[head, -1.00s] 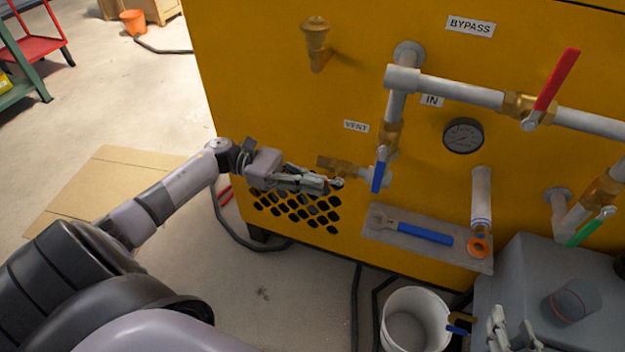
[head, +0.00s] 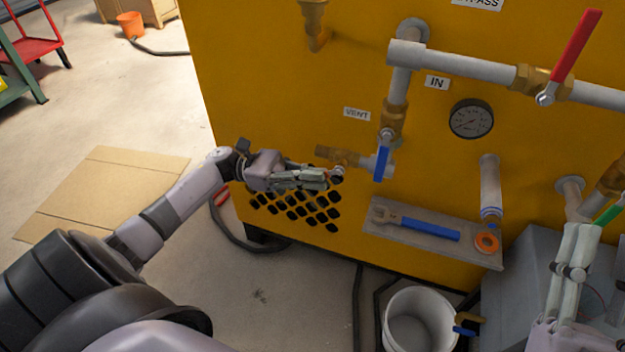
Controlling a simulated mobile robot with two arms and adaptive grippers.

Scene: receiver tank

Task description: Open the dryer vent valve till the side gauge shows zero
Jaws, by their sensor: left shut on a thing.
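The brass vent valve (head: 345,158) sticks out of the yellow panel under the VENT label (head: 357,114). My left gripper (head: 334,175) is shut at the valve's front, on what looks like its small handle; the fingers mostly hide that handle. A round dark-rimmed gauge (head: 471,119) is on the panel to the right; its needle is too small to read surely. My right gripper (head: 582,232) is at the lower right, in front of the grey box, its fingers pointing up near a green lever (head: 611,209). Whether its fingers are apart is unclear.
A blue lever (head: 381,163) hangs just right of the vent valve. A red lever (head: 576,47) stands on the upper pipe. A shelf (head: 385,232) holds a blue-handled wrench (head: 430,229) and orange ring (head: 486,242). A white bucket (head: 420,318) stands below.

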